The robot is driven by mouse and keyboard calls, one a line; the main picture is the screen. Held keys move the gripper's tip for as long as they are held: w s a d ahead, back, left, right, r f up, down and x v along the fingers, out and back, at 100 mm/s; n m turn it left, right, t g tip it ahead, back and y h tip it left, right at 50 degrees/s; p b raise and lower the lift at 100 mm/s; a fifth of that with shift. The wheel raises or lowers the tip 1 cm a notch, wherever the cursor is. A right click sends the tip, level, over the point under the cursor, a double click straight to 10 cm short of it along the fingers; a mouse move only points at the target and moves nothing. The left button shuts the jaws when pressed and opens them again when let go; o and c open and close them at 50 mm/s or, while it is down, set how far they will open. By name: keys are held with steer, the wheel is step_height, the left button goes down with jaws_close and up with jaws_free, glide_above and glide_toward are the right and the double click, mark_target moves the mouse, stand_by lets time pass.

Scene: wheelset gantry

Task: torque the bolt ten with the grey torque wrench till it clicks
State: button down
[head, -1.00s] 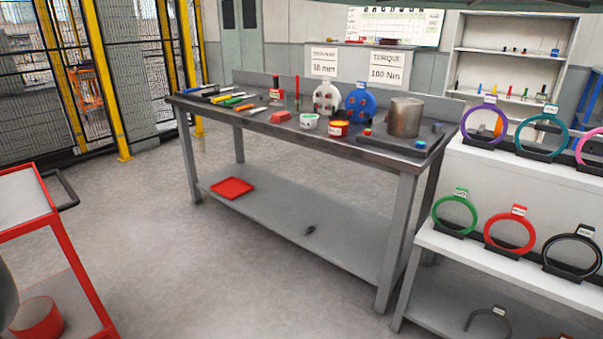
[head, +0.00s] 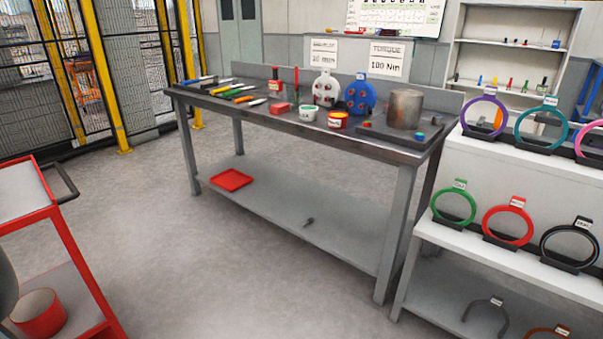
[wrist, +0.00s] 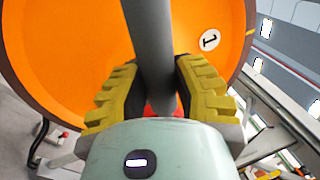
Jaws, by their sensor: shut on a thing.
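In the wrist view my gripper (wrist: 159,88) has its yellow ribbed fingers closed on a grey shaft, which I take to be the grey torque wrench (wrist: 150,40). The shaft runs up out of the top of the picture, so its head is not in view. Behind it is a large orange round face (wrist: 75,60) with a dark rim. A white round label (wrist: 210,40) on it reads "1". No bolt can be made out, and bolt ten is not identifiable. My gripper is not in the head view.
A grey workbench (head: 350,148) holds several tools, tubs and a metal cylinder (head: 405,108). A white rack (head: 455,237) of coloured rings stands at the right. A red cart (head: 75,260) is at the left. The floor between is clear.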

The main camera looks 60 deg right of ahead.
steer(key=shift+s+f+n, duration=0.1)
steer(key=shift+f+n, duration=0.2)
steer(key=shift+f, duration=0.15)
steer(key=shift+r, duration=0.15)
step_height(320, 180, down, 4)
steer(key=n+g+b, duration=0.1)
steer(key=n+b, duration=0.2)
steer(key=b, duration=0.2)
steer(key=shift+s+b, duration=0.1)
steer(key=shift+b, duration=0.3)
